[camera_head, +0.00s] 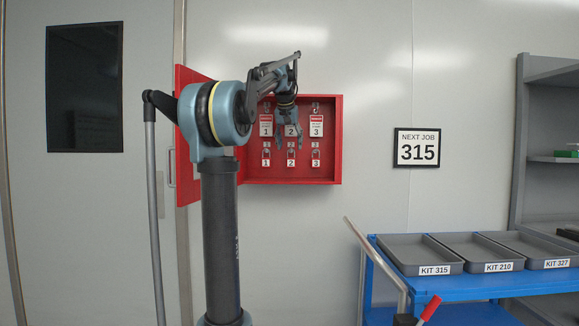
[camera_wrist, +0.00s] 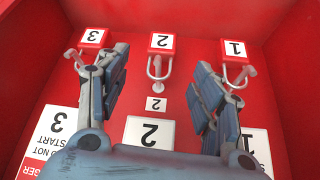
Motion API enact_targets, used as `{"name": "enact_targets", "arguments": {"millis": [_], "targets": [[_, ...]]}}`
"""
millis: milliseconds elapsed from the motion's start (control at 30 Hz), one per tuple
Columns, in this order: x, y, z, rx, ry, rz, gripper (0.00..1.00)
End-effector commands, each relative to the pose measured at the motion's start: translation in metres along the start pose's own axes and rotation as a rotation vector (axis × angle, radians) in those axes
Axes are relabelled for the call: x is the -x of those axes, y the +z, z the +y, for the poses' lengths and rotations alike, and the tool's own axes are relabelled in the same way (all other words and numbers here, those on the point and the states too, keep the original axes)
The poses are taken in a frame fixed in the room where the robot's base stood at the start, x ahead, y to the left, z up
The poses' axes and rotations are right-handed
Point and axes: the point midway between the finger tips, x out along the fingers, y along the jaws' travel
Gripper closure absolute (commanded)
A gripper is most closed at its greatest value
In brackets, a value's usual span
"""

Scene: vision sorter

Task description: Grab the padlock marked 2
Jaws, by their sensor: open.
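The padlock marked 2 (camera_head: 291,160) hangs in the lower row of the open red cabinet, between the padlock marked 1 (camera_head: 266,160) and the padlock marked 3 (camera_head: 316,160). My gripper (camera_head: 289,148) points down in front of the cabinet, with its fingers just above that padlock in the picture. In the wrist view everything is upside down. The padlock marked 2 (camera_wrist: 160,42) shows there whole, with its shackle, beyond and between the spread fingers of my gripper (camera_wrist: 160,66). My gripper is open and nothing is between its fingers. I see no contact with the padlock.
Numbered danger tags hang above the padlocks, including tag 2 (camera_wrist: 150,133). The red cabinet (camera_head: 338,140) has side walls and an open door (camera_head: 187,130) at left. A blue cart (camera_head: 480,288) with kit trays (camera_head: 420,257) stands at right. A sign (camera_head: 416,148) reads 315.

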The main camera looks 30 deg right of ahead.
Motion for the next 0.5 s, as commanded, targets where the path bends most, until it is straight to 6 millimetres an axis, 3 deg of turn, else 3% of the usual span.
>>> {"name": "enact_targets", "arguments": {"millis": [500], "targets": [[-0.048,0.001,-0.003,0.001,0.000,0.000,0.40]]}}
